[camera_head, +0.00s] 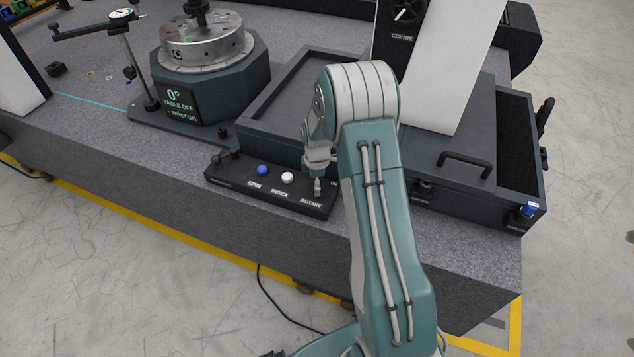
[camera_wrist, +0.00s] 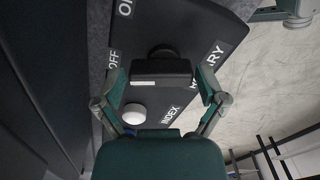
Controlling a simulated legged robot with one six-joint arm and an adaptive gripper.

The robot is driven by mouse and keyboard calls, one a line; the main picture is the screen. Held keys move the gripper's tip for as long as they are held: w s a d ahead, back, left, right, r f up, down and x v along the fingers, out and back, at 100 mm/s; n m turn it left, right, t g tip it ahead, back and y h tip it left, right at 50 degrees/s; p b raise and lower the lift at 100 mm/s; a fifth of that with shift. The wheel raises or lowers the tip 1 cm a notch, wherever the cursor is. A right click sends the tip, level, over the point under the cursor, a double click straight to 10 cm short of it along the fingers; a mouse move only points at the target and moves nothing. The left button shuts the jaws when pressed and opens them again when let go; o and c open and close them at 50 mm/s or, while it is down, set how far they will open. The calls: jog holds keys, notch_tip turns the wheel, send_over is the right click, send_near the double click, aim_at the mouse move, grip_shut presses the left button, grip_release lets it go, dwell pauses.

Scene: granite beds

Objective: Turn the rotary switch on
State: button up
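The rotary switch (camera_wrist: 162,72) is a dark block-shaped knob on the black control panel (camera_wrist: 220,25), with ON, OFF and ROTARY labels around it in the wrist view. My gripper (camera_wrist: 162,84) has one finger on each side of the knob. The fingers are spread, with a narrow gap seeming to show on each side; contact is hard to judge. In the head view my gripper (camera_head: 318,186) is over the panel's right end, above the ROTARY label, and hides the knob.
A white INDEX button (camera_head: 287,177) and a blue SPIN button (camera_head: 263,169) sit left of my gripper. The rotary table (camera_head: 205,50) stands behind on the granite bed (camera_head: 150,180). A drawer-like grey box with a handle (camera_head: 465,160) is right of my arm.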

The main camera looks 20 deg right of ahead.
jog(key=c, duration=0.4)
jog(key=shift+m, duration=0.4)
jog(key=m, duration=0.4)
jog(key=shift+m, duration=0.4)
jog(key=m, duration=0.6)
jog(key=shift+s, duration=0.15)
jog(key=shift+m, duration=0.3)
jog(key=o, duration=1)
jog(key=shift+c, duration=0.2)
jog(key=shift+d, duration=0.1)
